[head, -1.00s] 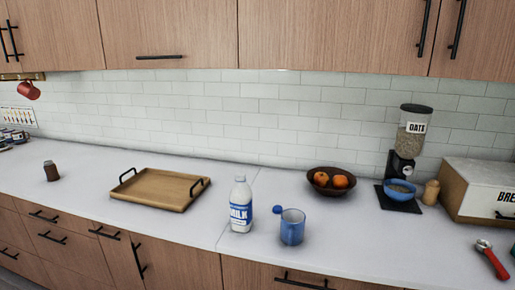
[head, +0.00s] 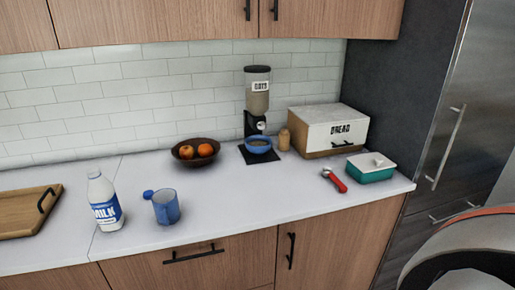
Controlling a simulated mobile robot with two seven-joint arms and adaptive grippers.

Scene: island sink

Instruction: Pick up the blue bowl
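The blue bowl (head: 258,145) sits upright on a dark mat (head: 277,156) under the oats dispenser (head: 257,93), towards the back of the white counter. Something greyish fills it inside, too small to make out. Neither of my grippers shows in the head view.
A brown fruit bowl (head: 184,153) stands left of the blue bowl; a small wooden shaker (head: 284,139) and bread box (head: 338,130) stand right. A blue mug (head: 166,208), milk bottle (head: 103,203), red-handled tool (head: 334,180) and teal dish (head: 372,170) lie around. Counter in front is clear.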

